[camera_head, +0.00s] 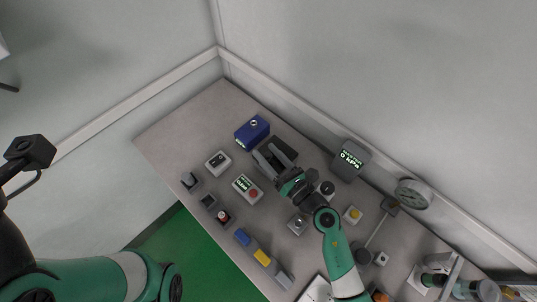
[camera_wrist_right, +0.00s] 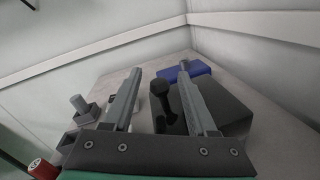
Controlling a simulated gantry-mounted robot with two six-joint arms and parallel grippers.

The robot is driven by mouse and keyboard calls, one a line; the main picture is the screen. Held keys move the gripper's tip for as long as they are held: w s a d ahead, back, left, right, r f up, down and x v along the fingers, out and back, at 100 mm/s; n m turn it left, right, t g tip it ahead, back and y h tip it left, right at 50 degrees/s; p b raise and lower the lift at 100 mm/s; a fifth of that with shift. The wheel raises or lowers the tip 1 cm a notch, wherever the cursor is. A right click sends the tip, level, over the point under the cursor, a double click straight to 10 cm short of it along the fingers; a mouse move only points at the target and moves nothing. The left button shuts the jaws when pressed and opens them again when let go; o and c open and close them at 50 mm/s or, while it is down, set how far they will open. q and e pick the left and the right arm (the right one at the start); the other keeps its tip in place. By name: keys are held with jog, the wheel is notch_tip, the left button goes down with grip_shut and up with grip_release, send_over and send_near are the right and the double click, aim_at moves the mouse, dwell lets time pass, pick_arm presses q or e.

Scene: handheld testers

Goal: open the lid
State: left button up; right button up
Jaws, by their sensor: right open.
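A blue box (camera_head: 252,133) with a small round knob on top stands near the back left of the table. It also shows beyond the fingers in the right wrist view (camera_wrist_right: 195,70). A dark grey box (camera_head: 286,147) sits beside it, partly covered by my right gripper (camera_head: 267,155). In the right wrist view my right gripper (camera_wrist_right: 160,76) is open, with its fingers pointing towards the blue box. A black knobbed handle (camera_wrist_right: 160,88) appears between the fingers, not gripped. I cannot tell which part is the lid. My left gripper's fingers do not show.
A switch box (camera_head: 217,163) and a tester with a lit screen (camera_head: 246,189) lie left of the right gripper. A grey display unit (camera_head: 349,160) and a round gauge (camera_head: 413,193) stand along the wall. The table's far left corner is clear.

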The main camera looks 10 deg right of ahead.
grip_shut()
dwell(1.4)
